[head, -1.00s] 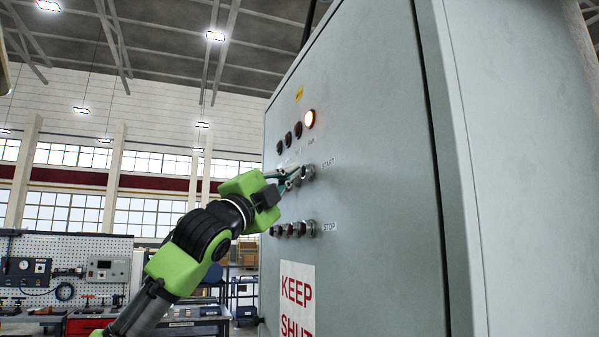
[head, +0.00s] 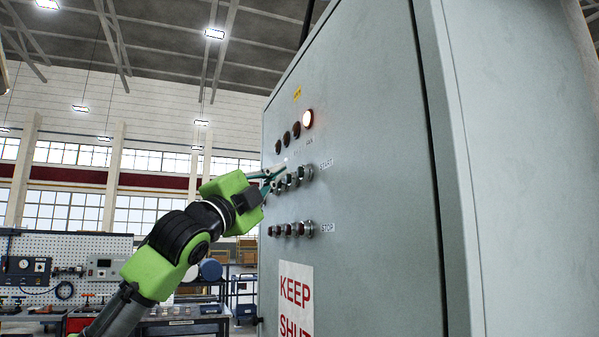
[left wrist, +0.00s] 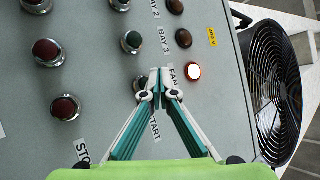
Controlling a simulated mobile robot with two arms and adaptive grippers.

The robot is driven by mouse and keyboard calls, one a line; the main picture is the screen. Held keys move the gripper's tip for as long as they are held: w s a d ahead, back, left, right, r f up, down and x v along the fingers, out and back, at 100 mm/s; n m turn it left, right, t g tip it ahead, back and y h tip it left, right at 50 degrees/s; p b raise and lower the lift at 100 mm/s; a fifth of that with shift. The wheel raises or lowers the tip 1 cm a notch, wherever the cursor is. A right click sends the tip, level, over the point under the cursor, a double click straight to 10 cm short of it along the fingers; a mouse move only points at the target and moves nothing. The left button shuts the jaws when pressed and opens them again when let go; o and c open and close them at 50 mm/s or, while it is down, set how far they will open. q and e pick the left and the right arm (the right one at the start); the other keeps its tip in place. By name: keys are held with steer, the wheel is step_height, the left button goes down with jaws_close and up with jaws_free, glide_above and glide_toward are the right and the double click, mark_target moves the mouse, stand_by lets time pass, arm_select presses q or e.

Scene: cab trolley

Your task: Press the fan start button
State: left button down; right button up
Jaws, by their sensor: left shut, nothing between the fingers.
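The fan start button (head: 306,173) is the rightmost green button in the START row on the grey cabinet (head: 380,180) in the head view. In the left wrist view the fan start button (left wrist: 141,85) shows just left of my fingertips, partly hidden by a finger. The fan lamp (head: 307,119) above it glows; it also glows in the left wrist view (left wrist: 193,71). My left gripper (head: 283,169) is shut and empty, its tips left of the fan start button in the head view. It shows in the left wrist view (left wrist: 160,72). My right gripper is not in view.
The red STOP buttons (head: 307,229) sit in a row below. A KEEP SHUT sign (head: 296,298) is lower on the cabinet. A black fan grille (left wrist: 274,92) is at the right in the left wrist view. Workbenches stand far behind at the left.

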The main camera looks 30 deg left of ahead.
arm_select(q)
steer(key=s+a, duration=0.2)
steer(key=s, duration=0.1)
steer(key=shift+a+p, duration=0.25)
steer(key=shift+p, duration=0.1)
stand_by(0.7)
